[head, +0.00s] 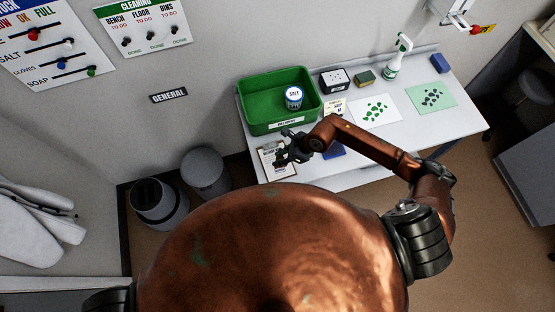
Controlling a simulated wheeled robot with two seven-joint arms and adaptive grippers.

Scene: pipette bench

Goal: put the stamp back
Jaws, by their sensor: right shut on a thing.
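My right gripper (290,150) is over the front left part of the white bench (463,112), above a clipboard with a paper (277,172). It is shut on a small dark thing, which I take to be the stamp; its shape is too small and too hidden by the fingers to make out. A blue flat thing (336,153) lies on the bench, partly hidden under my right forearm. A small white box with a dark, dotted top (334,82) stands behind, right of the green tray. My left gripper is not in view.
A green tray (251,116) holds a salt jar (293,97). Behind are a sponge (365,78) and a spray bottle (398,58). A white sheet (385,118), a green sheet (447,90) and a blue block (440,63) lie to the right. Bins (205,170) stand left.

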